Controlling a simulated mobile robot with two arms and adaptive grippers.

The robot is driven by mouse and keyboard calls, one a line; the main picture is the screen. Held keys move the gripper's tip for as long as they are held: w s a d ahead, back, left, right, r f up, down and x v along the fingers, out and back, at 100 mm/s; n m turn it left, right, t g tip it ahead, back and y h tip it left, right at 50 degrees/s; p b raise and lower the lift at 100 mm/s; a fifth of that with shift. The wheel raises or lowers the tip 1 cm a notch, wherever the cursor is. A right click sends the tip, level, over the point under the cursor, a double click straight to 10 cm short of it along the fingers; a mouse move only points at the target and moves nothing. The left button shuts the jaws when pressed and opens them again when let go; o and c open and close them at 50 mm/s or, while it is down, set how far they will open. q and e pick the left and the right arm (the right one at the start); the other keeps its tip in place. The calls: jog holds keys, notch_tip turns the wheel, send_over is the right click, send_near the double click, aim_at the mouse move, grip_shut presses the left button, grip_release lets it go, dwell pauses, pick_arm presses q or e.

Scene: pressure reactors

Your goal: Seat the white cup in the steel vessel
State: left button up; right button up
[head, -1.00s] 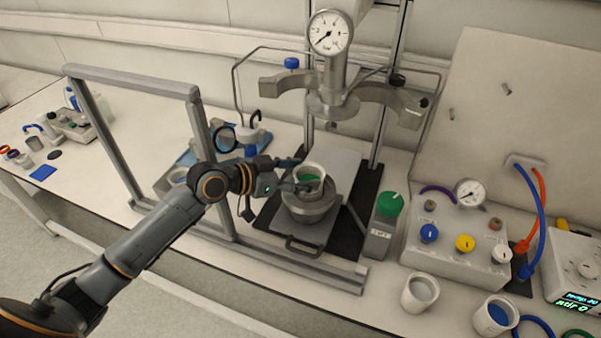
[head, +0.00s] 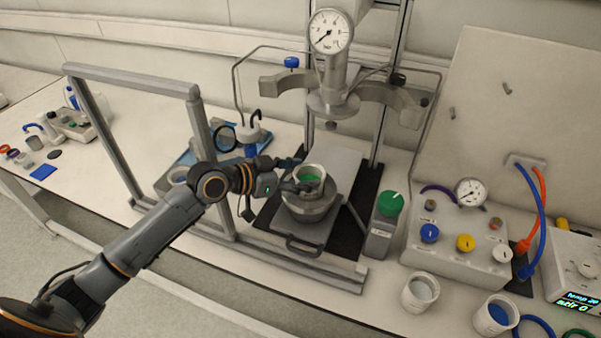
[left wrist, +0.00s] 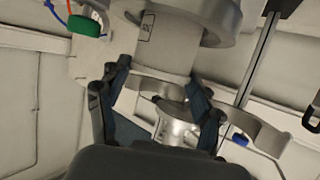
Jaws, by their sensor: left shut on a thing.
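The white cup (head: 318,175), with green inside, stands upright at the mouth of the steel vessel (head: 309,207). Its upper part shows above the vessel rim. My left gripper (head: 298,186) is shut on the cup, reaching in from the left. In the left wrist view, the fingers (left wrist: 163,88) lie on either side of the pale cup wall (left wrist: 165,50), and the cup's far end meets the vessel's steel ring (left wrist: 225,20). How deep the cup sits is hidden. My right gripper is not in view.
The reactor head with gauge (head: 331,32) and clamp arms hangs above the vessel. A grey frame (head: 135,83) stands left, beside my arm. A valve box (head: 455,235) and two cups stand further right.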

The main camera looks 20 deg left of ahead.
pick_arm(q)
jog(key=shift+f, duration=0.1)
jog(key=o, duration=1.8)
jog(key=v, duration=1.2)
